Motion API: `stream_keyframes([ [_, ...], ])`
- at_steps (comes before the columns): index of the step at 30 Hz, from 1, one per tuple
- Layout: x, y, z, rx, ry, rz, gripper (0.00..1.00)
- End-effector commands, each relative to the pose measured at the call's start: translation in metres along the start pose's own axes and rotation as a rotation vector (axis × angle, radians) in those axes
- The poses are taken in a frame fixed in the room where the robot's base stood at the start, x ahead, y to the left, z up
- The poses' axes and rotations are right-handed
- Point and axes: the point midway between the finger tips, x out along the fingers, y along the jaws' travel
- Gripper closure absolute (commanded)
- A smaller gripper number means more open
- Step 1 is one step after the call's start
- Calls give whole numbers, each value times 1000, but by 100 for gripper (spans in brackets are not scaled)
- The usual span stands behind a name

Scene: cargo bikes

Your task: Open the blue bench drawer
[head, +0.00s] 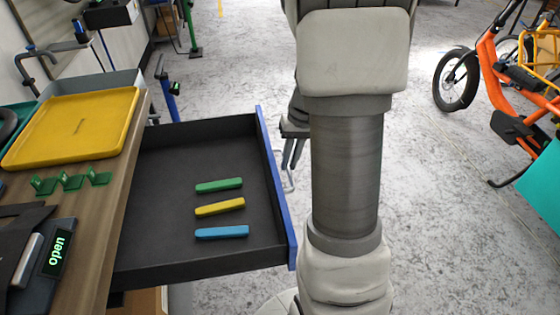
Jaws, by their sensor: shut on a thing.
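The blue bench drawer (274,185) stands far out from the wooden workbench (92,235), with its dark inside in plain view. Its blue front panel runs along the right side of the drawer. My gripper (291,130) is partly seen as a dark shape beside the outer face of that panel, mostly covered by my own arm. Inside the drawer lie a green stick (219,185), a yellow stick (220,206) and a blue stick (222,232).
A yellow tray (75,125), green hooks (70,181) and a device reading "open" (58,255) are on the bench. An orange cargo bike (495,95) stands at the right. Grey floor (440,225) between bike and drawer is clear.

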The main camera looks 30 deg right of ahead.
Motion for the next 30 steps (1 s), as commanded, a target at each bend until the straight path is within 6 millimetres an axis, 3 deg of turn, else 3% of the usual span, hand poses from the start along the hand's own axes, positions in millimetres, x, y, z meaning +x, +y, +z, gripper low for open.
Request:
stream_keyframes([
  [10,-1,1,-1,0,3,0,100],
  [11,-1,1,-1,0,3,0,85],
  [13,-1,1,-1,0,3,0,74],
  [23,-3,1,-1,0,2,0,74],
  [30,-41,0,-2,-1,7,1,74],
])
